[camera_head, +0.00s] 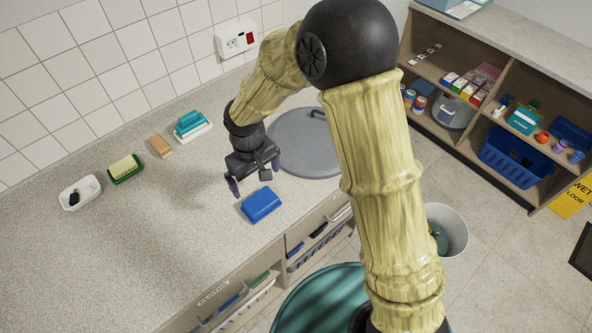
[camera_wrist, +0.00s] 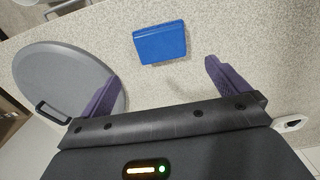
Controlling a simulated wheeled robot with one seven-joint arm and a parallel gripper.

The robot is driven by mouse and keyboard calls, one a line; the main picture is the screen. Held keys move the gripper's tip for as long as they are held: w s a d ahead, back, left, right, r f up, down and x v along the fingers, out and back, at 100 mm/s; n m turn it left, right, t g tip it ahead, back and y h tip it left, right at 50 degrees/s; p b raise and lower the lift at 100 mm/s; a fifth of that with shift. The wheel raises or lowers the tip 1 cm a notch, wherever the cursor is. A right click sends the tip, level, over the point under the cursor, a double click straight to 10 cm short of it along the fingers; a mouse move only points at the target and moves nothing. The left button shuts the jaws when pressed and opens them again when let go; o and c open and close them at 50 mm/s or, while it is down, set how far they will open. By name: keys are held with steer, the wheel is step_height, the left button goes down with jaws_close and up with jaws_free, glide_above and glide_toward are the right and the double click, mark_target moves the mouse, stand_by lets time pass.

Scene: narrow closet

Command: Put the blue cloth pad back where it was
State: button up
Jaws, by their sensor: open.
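The blue cloth pad (camera_head: 261,204) lies flat on the speckled counter near its front edge. In the wrist view the pad (camera_wrist: 160,42) is beyond the fingertips, between their lines, and nothing touches it. My gripper (camera_head: 254,185) is open and empty, above the counter just behind and left of the pad. Its two purple fingers (camera_wrist: 162,75) stand wide apart in the wrist view.
A round grey lid (camera_head: 305,150) lies right of my gripper. Along the wall stand a white dish (camera_head: 93,190), a green-based sponge (camera_head: 125,175), a tan block (camera_head: 160,146) and a teal stack on a white tray (camera_head: 192,130). Open drawers (camera_head: 300,250) are below the counter.

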steer(key=s+d+r+m+t, duration=0.1)
steer(key=s+d+r+m, duration=0.1)
steer(key=d, duration=0.7)
steer(key=s+d+r+m, duration=0.2)
steer(key=d+r+m, duration=0.1)
steer(key=d, duration=0.6)
steer(key=s+d+r+m+t, duration=0.1)
steer(key=s+d+r+m, duration=0.1)
steer(key=d, duration=0.7)
steer(key=shift+d+r+m+t, duration=0.3)
steer(key=shift+d+r+m, duration=0.1)
steer(key=shift+r+m, duration=0.45)
steer(key=shift+f, duration=0.1)
